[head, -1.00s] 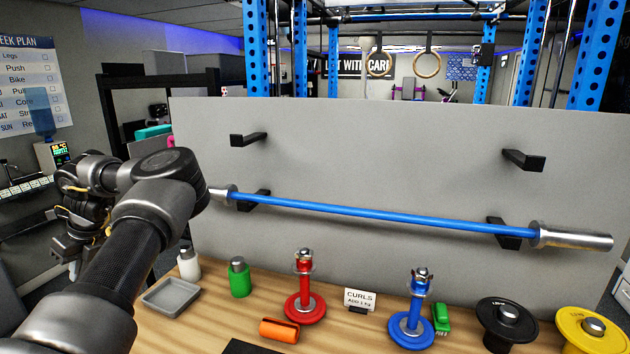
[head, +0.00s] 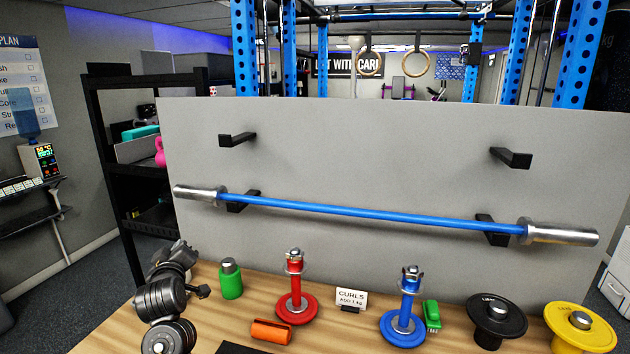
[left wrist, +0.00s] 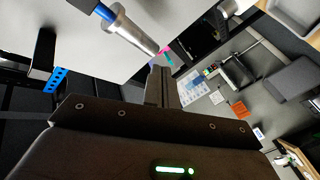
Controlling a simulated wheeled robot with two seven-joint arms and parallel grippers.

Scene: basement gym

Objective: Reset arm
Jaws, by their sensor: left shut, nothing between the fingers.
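My left arm is folded at the lower left of the head view, over the left end of the wooden bench (head: 110,325). In the left wrist view my left gripper (left wrist: 160,78) is shut, with nothing between its fingers. The blue barbell (head: 370,213) with silver ends rests on the lower black hooks of the grey panel (head: 370,150). One silver barbell end (left wrist: 132,32) shows past the fingers at the top of the left wrist view. My right gripper is not in view.
On the bench stand a green bottle (head: 231,280), a red post (head: 296,285), an orange roll (head: 271,332), a CURLS card (head: 351,298), a blue post (head: 406,310), a green clip (head: 432,316), a black plate (head: 482,318) and a yellow plate (head: 565,330). A black shelf (head: 112,130) stands left.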

